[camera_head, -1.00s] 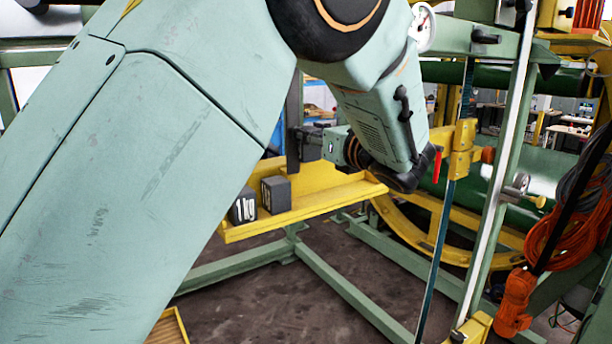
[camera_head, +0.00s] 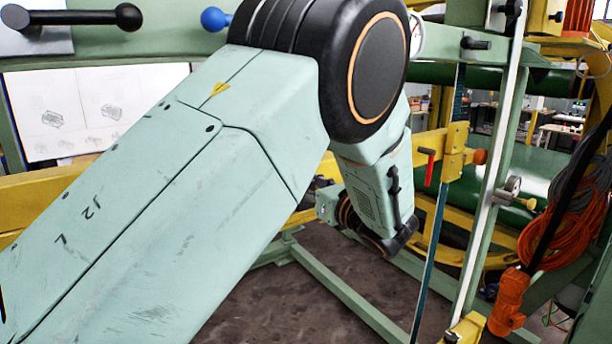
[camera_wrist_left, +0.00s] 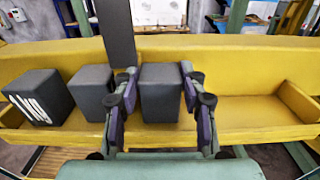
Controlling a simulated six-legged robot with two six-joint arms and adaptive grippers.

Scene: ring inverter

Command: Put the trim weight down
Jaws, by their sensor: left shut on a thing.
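My left gripper (camera_wrist_left: 160,98) is shut on a dark grey block, the trim weight (camera_wrist_left: 161,88), with one finger on each side. The weight is upright over the floor of a yellow tray (camera_wrist_left: 246,108). I cannot tell whether it touches the floor. To its left, a grey block (camera_wrist_left: 92,92) and a block marked "1 kg" (camera_wrist_left: 38,97) stand in a row in the tray. In the head view my left arm hides the gripper, the weight and the blocks. My right gripper is in neither view.
The tray is clear right of the gripper, up to its raised end (camera_wrist_left: 299,98). In the head view, a green upright with a white strip (camera_head: 495,190) and an orange cable coil (camera_head: 560,228) stand at the right.

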